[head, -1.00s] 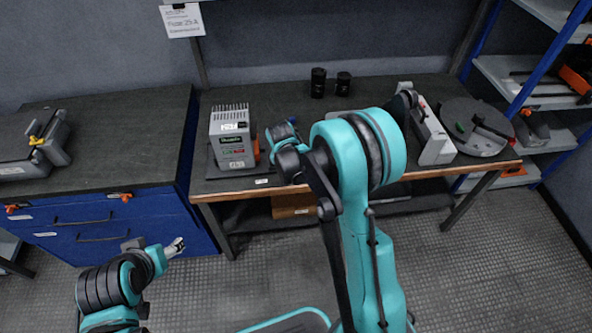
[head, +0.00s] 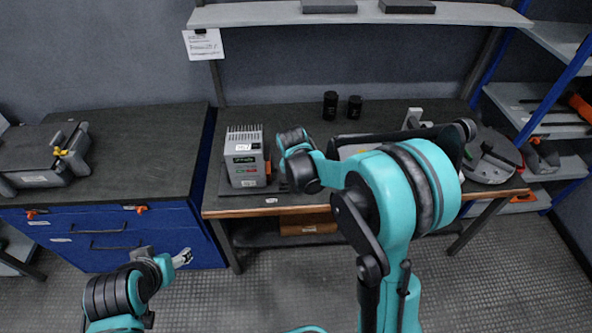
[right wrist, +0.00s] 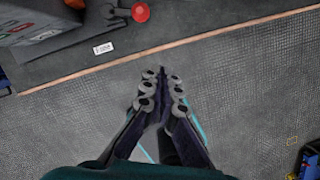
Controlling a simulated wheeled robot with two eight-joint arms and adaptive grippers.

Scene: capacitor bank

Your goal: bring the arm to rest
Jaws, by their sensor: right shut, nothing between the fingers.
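My right arm (head: 395,215) rises in front of the workbench in the head view, its elbow bent high and its forearm reaching left and back. My right gripper (right wrist: 162,78) shows in the right wrist view, with its fingers together and nothing between them. It hangs over the floor, near the front edge of the bench. In the head view the right gripper is hidden behind the arm. My left gripper (head: 183,258) is at the lower left in the head view, in front of the blue drawer cabinet. Its fingers are too small to tell open from shut.
A grey power unit (head: 245,157) stands on the workbench (head: 290,120), with two black cylinders (head: 330,105) behind. A round grey plate (head: 490,155) lies at the right end. A blue drawer cabinet (head: 110,240) carries a grey case (head: 45,155). The floor (head: 285,270) in front is clear.

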